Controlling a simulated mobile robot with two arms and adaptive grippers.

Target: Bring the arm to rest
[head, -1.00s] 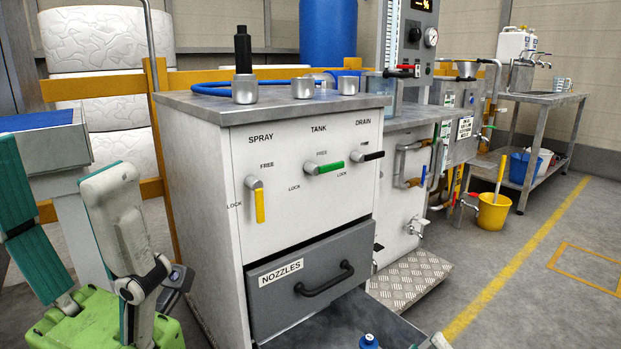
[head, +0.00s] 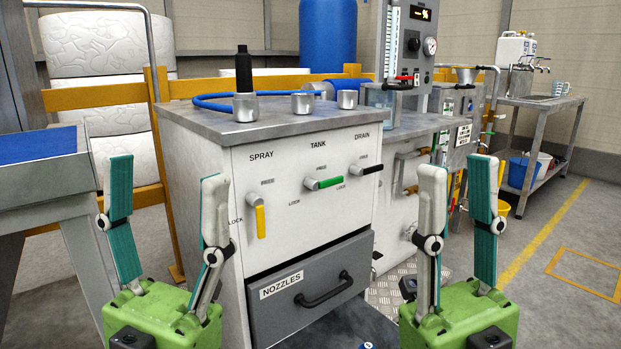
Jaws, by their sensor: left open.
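My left gripper (head: 167,172) is open and empty at the lower left, with its two fingers pointing up in front of the white cabinet's left side. My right gripper (head: 459,168) is at the lower right, also with fingers up, apart and empty. Neither visibly holds anything. The white cabinet (head: 300,225) stands between them. Its yellow SPRAY lever (head: 260,220) points down; the green TANK lever (head: 325,183) and black DRAIN lever (head: 370,169) point right. The grey NOZZLES drawer front (head: 312,290) is below them.
A dark surface (head: 345,325) with a blue-topped item at the picture's bottom edge lies below the drawer front. A blue-topped table (head: 40,146) stands at left. Pipework and a sink bench (head: 540,100) are at right. Floor right of the yellow line is clear.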

